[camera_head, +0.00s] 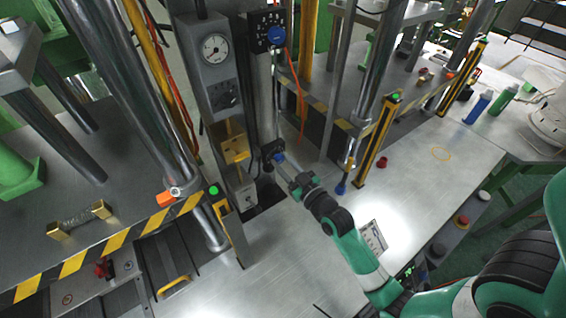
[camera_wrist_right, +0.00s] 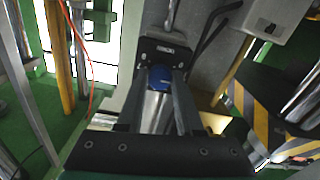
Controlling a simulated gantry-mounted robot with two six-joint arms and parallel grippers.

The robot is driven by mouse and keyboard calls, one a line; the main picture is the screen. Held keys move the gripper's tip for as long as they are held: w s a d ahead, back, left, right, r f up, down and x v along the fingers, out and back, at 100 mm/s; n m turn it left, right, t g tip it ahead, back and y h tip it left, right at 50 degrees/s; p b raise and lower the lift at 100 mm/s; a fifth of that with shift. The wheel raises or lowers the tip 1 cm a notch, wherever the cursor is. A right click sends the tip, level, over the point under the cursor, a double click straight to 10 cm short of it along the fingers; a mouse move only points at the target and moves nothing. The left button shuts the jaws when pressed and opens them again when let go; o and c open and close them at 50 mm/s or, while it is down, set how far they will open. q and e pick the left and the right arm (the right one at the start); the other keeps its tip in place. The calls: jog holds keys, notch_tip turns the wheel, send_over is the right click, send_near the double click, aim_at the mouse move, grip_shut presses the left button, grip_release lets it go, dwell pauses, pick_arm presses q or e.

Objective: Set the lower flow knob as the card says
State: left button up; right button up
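The lower flow knob (camera_head: 279,157) is blue and sits on a small black plate low on the grey column. My right gripper (camera_head: 284,168) reaches it from the lower right. In the right wrist view the blue knob (camera_wrist_right: 160,76) fills the gap between the fingertips (camera_wrist_right: 162,82), which look shut on its sides. The fingers hide part of its edge, and I cannot read its setting. A white card (camera_head: 373,236) lies on the bench beside my right forearm, its text too small to read. My left gripper is out of view.
A second blue knob (camera_head: 276,35) sits higher on a black plate. A round gauge (camera_head: 214,48) is on the column. Steel posts and a striped guard edge (camera_head: 110,247) flank it. The bench to the right (camera_head: 430,190) is mostly clear.

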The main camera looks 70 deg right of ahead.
grip_shut()
jog(key=shift+m, duration=0.4)
jog(key=m+p, duration=0.3)
jog(key=m, duration=0.2)
jog(key=shift+r, duration=0.15)
jog(key=m+p, duration=0.1)
jog(key=m, duration=0.2)
jog(key=shift+m+p, duration=0.3)
jog(key=shift+m, duration=0.1)
jog(key=shift+m+p, duration=0.35)
jog(key=shift+m, duration=0.75)
jog(key=o, duration=0.9)
grip_release()
jog(key=shift+c, duration=0.2)
